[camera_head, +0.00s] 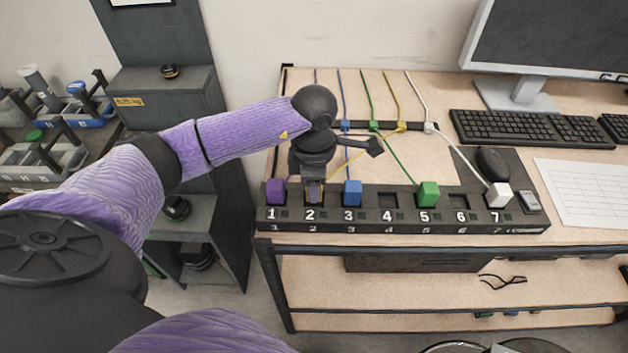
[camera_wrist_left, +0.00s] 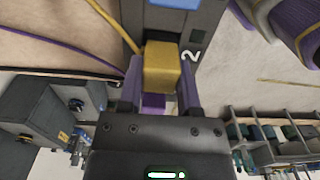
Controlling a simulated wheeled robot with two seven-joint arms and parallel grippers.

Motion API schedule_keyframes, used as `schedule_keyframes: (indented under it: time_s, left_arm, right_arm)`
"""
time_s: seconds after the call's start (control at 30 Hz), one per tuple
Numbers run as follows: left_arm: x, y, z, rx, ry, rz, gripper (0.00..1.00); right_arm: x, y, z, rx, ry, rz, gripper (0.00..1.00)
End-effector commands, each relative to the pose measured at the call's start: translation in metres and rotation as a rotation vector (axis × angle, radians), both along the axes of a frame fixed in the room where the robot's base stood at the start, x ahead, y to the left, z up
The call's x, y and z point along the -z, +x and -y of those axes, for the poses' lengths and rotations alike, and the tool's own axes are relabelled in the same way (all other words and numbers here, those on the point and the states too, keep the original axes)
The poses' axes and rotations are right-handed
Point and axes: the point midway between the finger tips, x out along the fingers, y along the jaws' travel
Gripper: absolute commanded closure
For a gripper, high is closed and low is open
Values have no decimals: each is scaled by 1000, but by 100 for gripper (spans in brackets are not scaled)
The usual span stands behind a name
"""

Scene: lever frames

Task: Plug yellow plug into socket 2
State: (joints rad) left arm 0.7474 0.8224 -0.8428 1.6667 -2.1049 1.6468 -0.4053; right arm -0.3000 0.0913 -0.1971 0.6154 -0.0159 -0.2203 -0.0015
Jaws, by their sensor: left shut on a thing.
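My left gripper (camera_head: 314,188) points down at socket 2 of the dark power strip (camera_head: 402,227). It is shut on the yellow plug (camera_wrist_left: 162,66), which sits between the two fingers in the left wrist view. The printed number 2 (camera_wrist_left: 190,55) shows right beside the plug. In the head view the gripper mostly hides the plug and the socket 2 opening. I cannot tell whether the plug is seated or just above it. The yellow cable (camera_head: 350,160) runs from the plug back to the cable holder. My right gripper is not in view.
A purple plug (camera_head: 276,190) stands in socket 1 and a blue plug (camera_head: 352,192) in socket 3, close on both sides. A green plug (camera_head: 428,193) is in socket 5, a white plug (camera_head: 498,194) in socket 7. Sockets 4 and 6 are empty. A mouse (camera_head: 492,162) lies behind.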

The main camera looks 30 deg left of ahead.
Motion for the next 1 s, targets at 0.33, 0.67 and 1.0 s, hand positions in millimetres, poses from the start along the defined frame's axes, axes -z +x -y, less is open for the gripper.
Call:
schedule_keyframes:
  time_s: [0.33,0.67,1.0]
  left_arm:
    - [4,0,0,0,-1,1,100]
    - [7,0,0,0,0,0,100]
    - [7,0,0,0,0,0,50]
  right_arm:
    - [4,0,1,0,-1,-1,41]
    - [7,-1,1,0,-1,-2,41]
    - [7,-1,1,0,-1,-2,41]
